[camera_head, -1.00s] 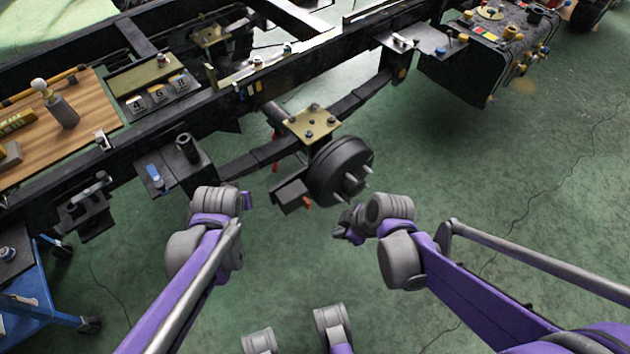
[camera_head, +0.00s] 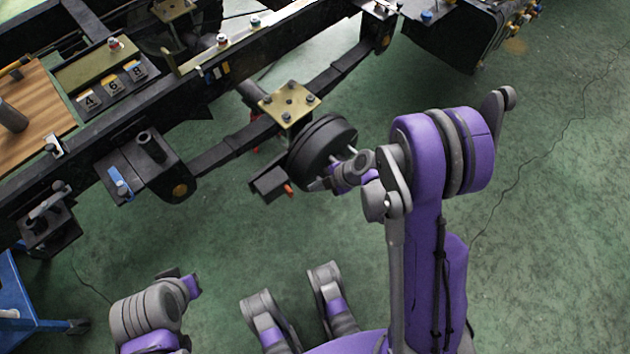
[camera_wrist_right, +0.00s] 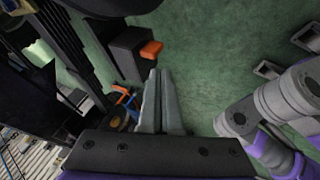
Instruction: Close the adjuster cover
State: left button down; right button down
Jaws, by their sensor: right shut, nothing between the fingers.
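A small orange tab (camera_head: 289,188) sticks out from the end of a dark box-shaped part (camera_head: 267,183) below the brake drum (camera_head: 318,150). I take the tab to be the adjuster cover, but cannot make out its hinge. In the right wrist view the orange tab (camera_wrist_right: 151,51) sits on the dark box (camera_wrist_right: 128,52). My right gripper (camera_head: 314,186) is right of the tab in the head view. In its wrist view its fingers (camera_wrist_right: 160,73) are together and empty, tips just below the tab, seemingly apart from it. My left gripper (camera_head: 188,284) is low at the left, fingers unclear.
The dark chassis rail (camera_head: 235,55) runs diagonally behind the drum, with a brass-coloured plate (camera_head: 288,103) above the axle. Wheel studs project from the drum near my right gripper. A blue cart (camera_head: 30,310) stands at lower left. Green floor right of the drum is open.

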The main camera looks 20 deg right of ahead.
aim_at(288, 185)
jog(key=w+a+f, duration=0.1)
jog(key=w, duration=0.1)
jog(key=w+a+f+b, duration=0.1)
jog(key=w+f, duration=0.1)
jog(key=w+a+f+b, duration=0.1)
jog(key=w+a+f, duration=0.1)
jog(key=shift+w+a+f, duration=0.1)
jog(key=shift+w+f, duration=0.1)
jog(key=shift+w, duration=0.05)
jog(key=shift+w+d+n+g, duration=0.15)
jog(key=shift+w+n, duration=0.2)
jog(key=shift+w, duration=0.3)
jog(key=shift+w+d+n+g, duration=0.15)
jog(key=shift+w+n, duration=0.2)
jog(key=shift+w, duration=0.25)
jog(key=shift+a, duration=0.1)
